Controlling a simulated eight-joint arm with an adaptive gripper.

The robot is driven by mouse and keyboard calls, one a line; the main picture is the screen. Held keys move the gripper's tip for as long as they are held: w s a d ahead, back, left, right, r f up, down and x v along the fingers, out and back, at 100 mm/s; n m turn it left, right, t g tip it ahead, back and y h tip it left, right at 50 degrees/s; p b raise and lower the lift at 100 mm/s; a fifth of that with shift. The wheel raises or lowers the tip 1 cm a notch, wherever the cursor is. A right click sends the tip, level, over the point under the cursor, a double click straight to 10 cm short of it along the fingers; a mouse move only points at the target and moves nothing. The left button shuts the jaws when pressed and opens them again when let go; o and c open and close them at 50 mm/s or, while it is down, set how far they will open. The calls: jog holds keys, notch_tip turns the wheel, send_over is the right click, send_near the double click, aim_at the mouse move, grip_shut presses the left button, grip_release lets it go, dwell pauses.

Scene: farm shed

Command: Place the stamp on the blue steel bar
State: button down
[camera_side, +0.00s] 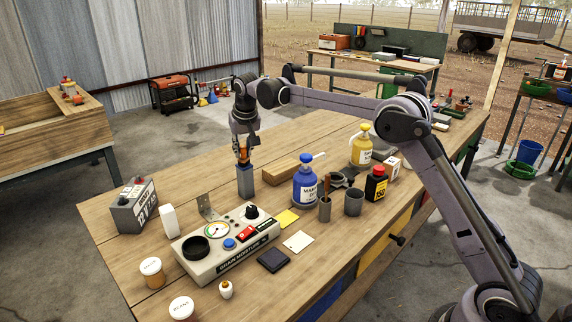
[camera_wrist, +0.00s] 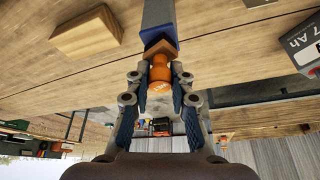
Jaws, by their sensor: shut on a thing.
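My gripper (camera_side: 243,143) points down over the far middle of the workbench. It is shut on the stamp, which has an orange handle. In the wrist view the stamp (camera_wrist: 160,70) sits between the fingertips (camera_wrist: 160,82), its brown base outward. The blue steel bar (camera_side: 245,182) stands upright on the bench directly below the stamp. In the wrist view the bar (camera_wrist: 158,12) shows a grey side and a blue end face, partly covered by the stamp's base. The stamp's base is at the bar's top; I cannot tell whether they touch.
A wooden block (camera_side: 282,171) and a blue bottle (camera_side: 306,186) stand right of the bar. A grain moisture meter (camera_side: 225,245) with an upright bracket is in front. A battery (camera_side: 133,208) and a white block (camera_side: 169,221) are left. The bench behind the bar is clear.

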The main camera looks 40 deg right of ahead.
jog(key=shift+f, duration=0.1)
jog(key=c, duration=1.2)
grip_release()
jog(key=s+a+r+n, duration=0.1)
jog(key=s+a+r, duration=0.1)
jog(key=s+r, duration=1)
jog(key=s+f+n+t, duration=0.1)
jog(key=s+f, duration=0.3)
jog(key=s, duration=0.5)
jog(key=s+a+f+n+t+y, duration=0.1)
jog(key=s+f, duration=0.3)
jog(key=s, duration=0.5)
jog(key=s+a+f+n+t, duration=0.1)
jog(key=s+f, duration=0.4)
jog(key=s, duration=0.4)
jog(key=shift+s+y, duration=0.15)
jog(key=shift+y, duration=0.25)
